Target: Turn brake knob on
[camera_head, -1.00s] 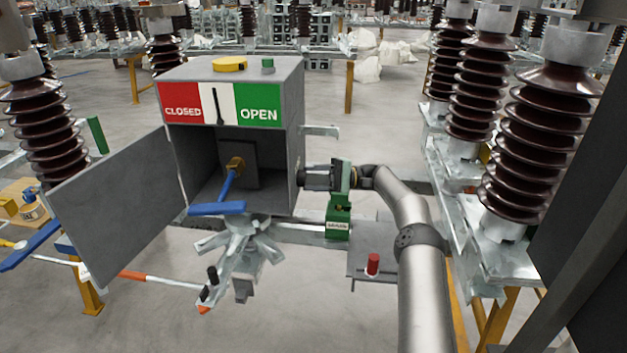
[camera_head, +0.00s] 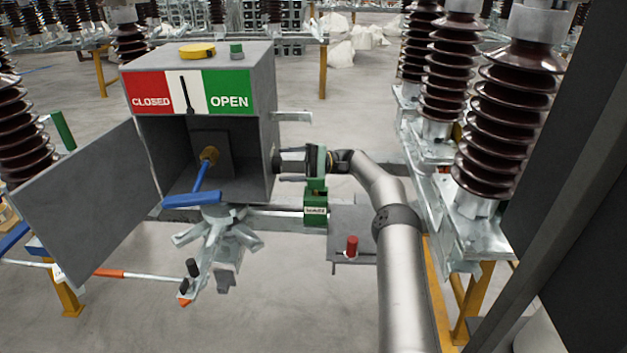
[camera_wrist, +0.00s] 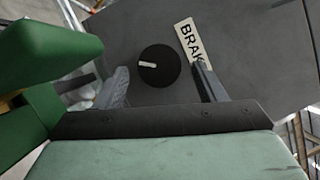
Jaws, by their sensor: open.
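The brake knob (camera_wrist: 159,67) is a round black disc with a short white mark, on the grey side face of the box, in the wrist view. A white label (camera_wrist: 190,48) reading "BRAK", partly covered by a finger, sits beside it. My gripper (camera_wrist: 160,82) is open, with one finger on each side of the knob in the picture; I cannot tell whether the fingertips touch the face. In the head view my gripper (camera_head: 283,166) is at the right side of the grey box (camera_head: 262,95), and the knob is hidden there.
The box door (camera_head: 85,205) hangs open at the left. A blue-handled lever (camera_head: 192,200) sticks out of the box. A green block (camera_head: 316,205) stands just below my gripper, and a red knob (camera_head: 351,246) is on a plate nearby. Brown insulators (camera_head: 505,130) stand at the right.

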